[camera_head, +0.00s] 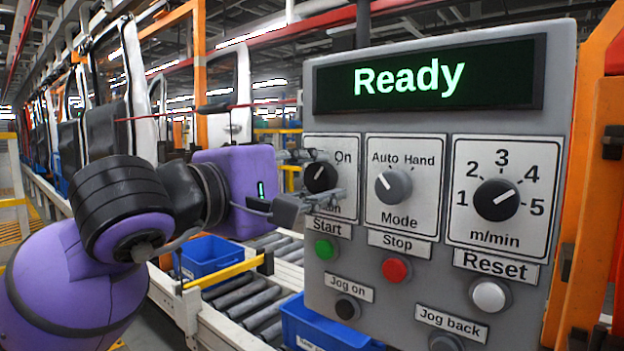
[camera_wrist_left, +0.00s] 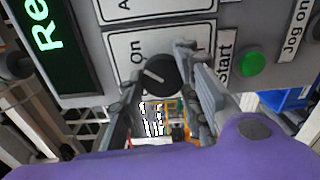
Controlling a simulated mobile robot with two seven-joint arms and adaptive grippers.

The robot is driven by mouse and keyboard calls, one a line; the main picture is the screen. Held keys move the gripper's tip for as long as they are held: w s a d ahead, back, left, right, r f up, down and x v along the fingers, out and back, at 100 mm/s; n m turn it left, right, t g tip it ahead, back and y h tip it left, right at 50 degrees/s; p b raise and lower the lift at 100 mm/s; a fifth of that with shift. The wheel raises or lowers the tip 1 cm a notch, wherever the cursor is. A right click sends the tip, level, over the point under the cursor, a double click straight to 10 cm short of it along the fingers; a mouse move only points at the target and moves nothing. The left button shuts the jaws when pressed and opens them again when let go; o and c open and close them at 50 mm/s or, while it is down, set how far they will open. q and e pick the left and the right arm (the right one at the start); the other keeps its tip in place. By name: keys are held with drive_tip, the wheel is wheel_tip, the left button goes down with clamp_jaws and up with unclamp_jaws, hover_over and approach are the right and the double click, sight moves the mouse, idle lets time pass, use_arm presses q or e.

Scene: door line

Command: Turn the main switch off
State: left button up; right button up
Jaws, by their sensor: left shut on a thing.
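The main switch is a black round knob (camera_head: 320,177) on a white plate at the left of the grey control panel. Its white mark points up and right, toward the word On. My left gripper (camera_head: 333,174) is shut on this knob, one finger above it and one below. The left wrist view shows the knob (camera_wrist_left: 160,75) between the two fingers. The fingers hide part of the plate, including the off label and part of the name Main. My right gripper is not in view.
The display (camera_head: 428,75) reads Ready in green. Right of the switch are the Mode knob (camera_head: 393,185) and the speed knob (camera_head: 496,200). Below are the green Start button (camera_head: 325,249) and red Stop button (camera_head: 396,269). An orange post (camera_head: 590,190) stands at the right.

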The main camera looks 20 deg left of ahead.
use_arm(q)
drive_tip(key=n, duration=0.1)
drive_tip(key=n+b, duration=0.1)
drive_tip(key=n, duration=0.1)
drive_tip(key=shift+a+r, duration=0.2)
drive_tip(key=shift+r, duration=0.15)
drive_tip(key=n, duration=0.3)
drive_tip(key=shift+b, duration=0.4)
drive_tip(key=n, duration=0.3)
drive_tip(key=shift+a, duration=0.1)
drive_tip(key=n, duration=0.4)
drive_tip(key=shift+f, duration=0.1)
drive_tip(key=shift+w+f+n, duration=0.1)
drive_tip(key=shift+f+n, duration=0.05)
drive_tip(key=shift+n, duration=1.65)
